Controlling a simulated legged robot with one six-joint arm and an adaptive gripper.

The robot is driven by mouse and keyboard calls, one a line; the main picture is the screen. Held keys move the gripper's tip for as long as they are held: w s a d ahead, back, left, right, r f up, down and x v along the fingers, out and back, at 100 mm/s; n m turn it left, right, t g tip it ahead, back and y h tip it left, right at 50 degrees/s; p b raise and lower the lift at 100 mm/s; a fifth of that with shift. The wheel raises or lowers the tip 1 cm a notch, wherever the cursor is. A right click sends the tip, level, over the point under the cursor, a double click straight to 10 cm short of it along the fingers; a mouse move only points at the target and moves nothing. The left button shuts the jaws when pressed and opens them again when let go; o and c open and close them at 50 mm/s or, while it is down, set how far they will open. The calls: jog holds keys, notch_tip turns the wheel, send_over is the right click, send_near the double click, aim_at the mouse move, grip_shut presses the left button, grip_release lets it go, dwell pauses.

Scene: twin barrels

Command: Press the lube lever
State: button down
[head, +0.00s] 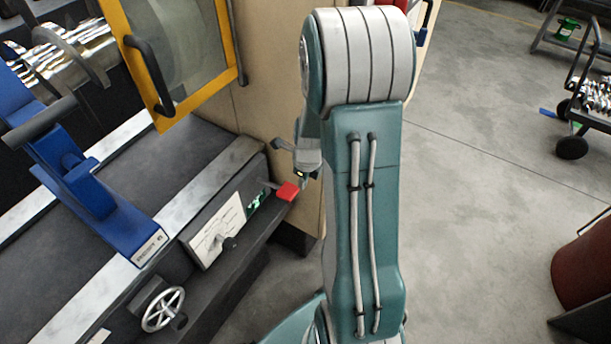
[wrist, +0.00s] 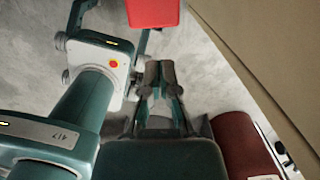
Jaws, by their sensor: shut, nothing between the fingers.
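The lube lever (head: 287,191) has a bright red end and sticks out from the front of the grey machine panel in the head view. A red block that looks like the same lever end (wrist: 152,12) shows at the top edge of the wrist view, cut off by the frame. My gripper (wrist: 160,72) is shut and empty, its fingertips below the red block in the picture with a gap between. In the head view my wrist is just right of and above the lever, and my arm hides most of the gripper. Contact is not visible.
The machine panel (head: 218,230) carries a white label and a dark knob. A handwheel (head: 163,309) is below left. A yellow-framed door (head: 180,50) hangs above. A dark red barrel (head: 585,265) and a cart (head: 592,100) stand right. Open floor (head: 480,200) lies between.

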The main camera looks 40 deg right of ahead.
jog(key=s+a+r+n+t, duration=0.1)
jog(key=s+a+r+n, duration=0.1)
jog(key=a+r+n, duration=0.5)
jog(key=s+a+r+n+t, duration=0.1)
jog(key=s+a+r+n, duration=0.25)
jog(key=r+n, duration=0.7)
jog(key=s+a+r+n+t, duration=0.2)
jog(key=s+a+r+n, duration=0.5)
jog(key=n, duration=0.7)
jog(key=shift+s+r, duration=0.65)
jog(key=shift+s, duration=0.1)
jog(key=c, duration=1.3)
grip_release()
jog(key=shift+a, duration=0.1)
jog(key=shift+c, duration=0.2)
